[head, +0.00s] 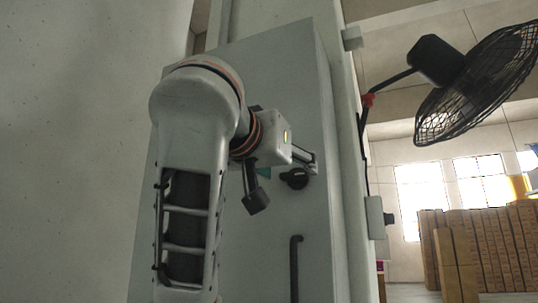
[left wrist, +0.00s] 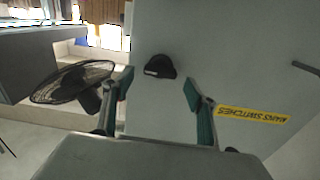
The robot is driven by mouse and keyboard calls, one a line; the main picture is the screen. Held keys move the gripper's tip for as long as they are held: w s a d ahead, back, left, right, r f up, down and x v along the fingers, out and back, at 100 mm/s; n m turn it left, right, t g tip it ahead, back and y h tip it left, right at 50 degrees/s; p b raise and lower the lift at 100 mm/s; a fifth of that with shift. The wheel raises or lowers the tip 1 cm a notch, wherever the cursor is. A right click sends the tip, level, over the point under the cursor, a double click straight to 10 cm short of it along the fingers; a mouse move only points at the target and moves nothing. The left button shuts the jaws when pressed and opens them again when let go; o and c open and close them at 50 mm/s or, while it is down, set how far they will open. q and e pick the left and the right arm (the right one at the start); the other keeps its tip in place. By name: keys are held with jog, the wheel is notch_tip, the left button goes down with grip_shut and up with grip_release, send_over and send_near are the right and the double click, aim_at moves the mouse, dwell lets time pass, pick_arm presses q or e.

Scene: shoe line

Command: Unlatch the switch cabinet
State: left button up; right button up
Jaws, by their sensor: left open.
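The switch cabinet (head: 262,70) is a tall grey box with a closed-looking door. A black rotary knob (head: 295,178) sits on its door, above a dark vertical bar handle (head: 295,268). My left gripper (head: 282,180) is open in front of the door at the knob's height. In the left wrist view, the knob (left wrist: 160,67) with a small white mark lies ahead, between the directions of the two spread fingers (left wrist: 158,84). No contact with the knob shows. The handle (left wrist: 306,68) is at the right edge there. My right gripper is not in view.
A yellow label reading "MAINS SWITCHES" (left wrist: 252,114) is on the door beside one finger. A black caged fan (head: 478,85) stands out from the wall to the right of the cabinet. Stacked brown boxes (head: 485,250) stand far behind, below bright windows.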

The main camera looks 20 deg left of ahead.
pick_arm(q)
jog(key=shift+s, duration=1)
jog(key=s, duration=0.7)
jog(key=shift+a, duration=0.15)
jog(key=shift+s, duration=0.1)
